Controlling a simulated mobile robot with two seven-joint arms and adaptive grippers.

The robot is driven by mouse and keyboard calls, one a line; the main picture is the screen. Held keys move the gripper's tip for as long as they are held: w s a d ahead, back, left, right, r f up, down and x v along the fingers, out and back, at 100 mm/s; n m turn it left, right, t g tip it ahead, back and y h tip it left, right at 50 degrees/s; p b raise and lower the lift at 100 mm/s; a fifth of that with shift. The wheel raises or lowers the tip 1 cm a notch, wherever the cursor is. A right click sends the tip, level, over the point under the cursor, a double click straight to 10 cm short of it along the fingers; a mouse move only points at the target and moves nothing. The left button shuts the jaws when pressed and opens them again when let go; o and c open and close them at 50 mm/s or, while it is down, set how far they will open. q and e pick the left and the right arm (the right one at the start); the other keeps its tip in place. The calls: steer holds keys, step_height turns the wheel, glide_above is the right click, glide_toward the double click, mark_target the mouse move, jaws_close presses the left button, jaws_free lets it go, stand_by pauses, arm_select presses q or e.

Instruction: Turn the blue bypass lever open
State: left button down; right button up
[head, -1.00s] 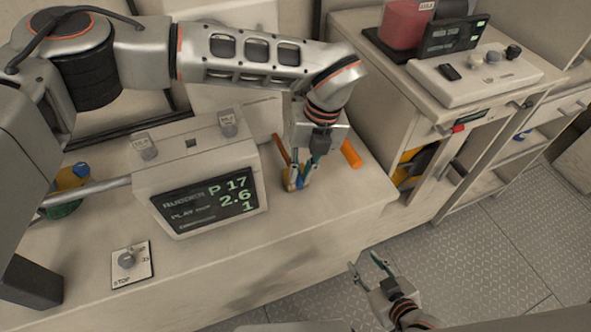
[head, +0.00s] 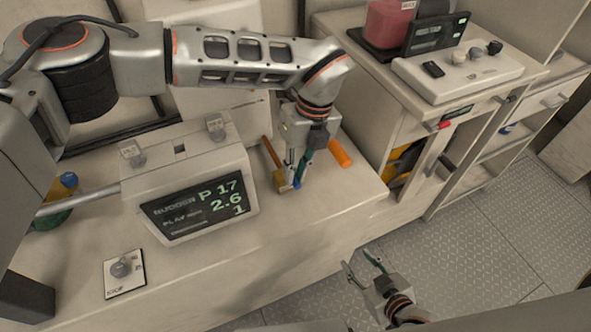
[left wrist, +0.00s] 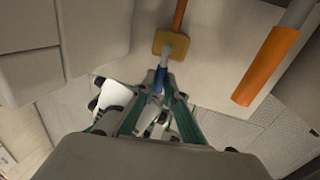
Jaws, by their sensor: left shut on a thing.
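The blue bypass lever (left wrist: 161,79) sits on a yellow valve body (left wrist: 171,45) with a copper-coloured pipe behind it, in the left wrist view. In the head view the lever shows only as a small blue bit (head: 297,184) beside the yellow body (head: 284,180), mostly hidden by my fingers. My left gripper (head: 296,178) points down over the bench and is shut on the lever; its green-edged fingers (left wrist: 158,108) flank the blue part. My right gripper (head: 361,262) is open and empty, low over the floor in front of the bench.
An orange cylinder (head: 340,153) lies right of the left gripper. A display box (head: 200,203) stands to its left, with a stop-switch plate (head: 124,273) in front. A cabinet (head: 375,110) with a red container (head: 390,22) and control panel (head: 470,72) rises at the right. Bench front is clear.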

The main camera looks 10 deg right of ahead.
arm_select(q)
steer(key=c, duration=2.1)
jaws_free()
steer(key=shift+r, duration=0.1)
steer(key=r, duration=0.4)
steer(key=d+r, duration=0.1)
steer(key=r, duration=0.3)
steer(key=w+d+r, duration=0.1)
steer(key=r, duration=0.2)
steer(key=shift+d+r, duration=0.1)
steer(key=shift+r, duration=0.3)
steer(key=shift+s, duration=0.15)
